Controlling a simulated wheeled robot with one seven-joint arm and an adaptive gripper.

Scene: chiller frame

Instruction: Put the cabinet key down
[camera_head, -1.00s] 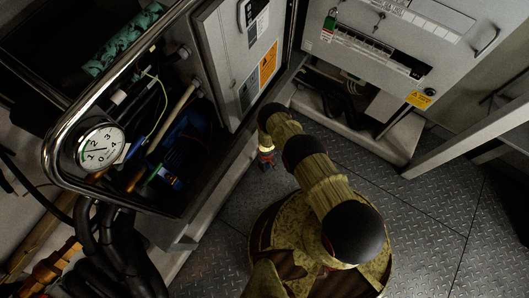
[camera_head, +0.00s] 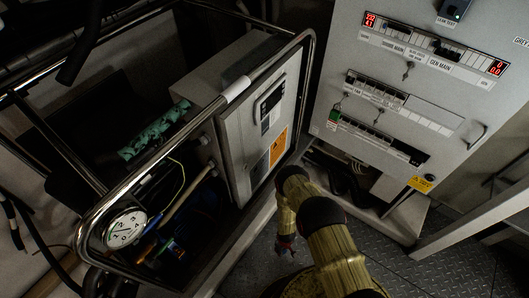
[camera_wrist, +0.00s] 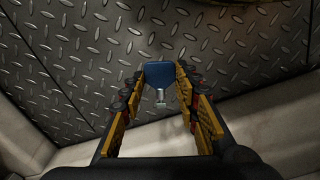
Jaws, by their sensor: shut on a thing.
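The cabinet key shows in the wrist view as a blue head (camera_wrist: 160,73) with a short metal shank pointing toward the camera. My gripper (camera_wrist: 158,82) is shut on the blue head, which sits between the fingertips. Diamond-plate floor (camera_wrist: 215,45) lies beyond it; I cannot tell the height above it. In the head view my gripper (camera_head: 286,247) hangs low in front of the chiller frame's base, and the key cannot be made out there.
At the left is the tubular frame (camera_head: 309,75) with a round gauge (camera_head: 125,229) and a grey control box (camera_head: 262,130). A grey electrical cabinet (camera_head: 455,120) stands at the right, with a green-and-red padlock (camera_head: 333,118). Clear floor (camera_head: 455,262) shows at lower right.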

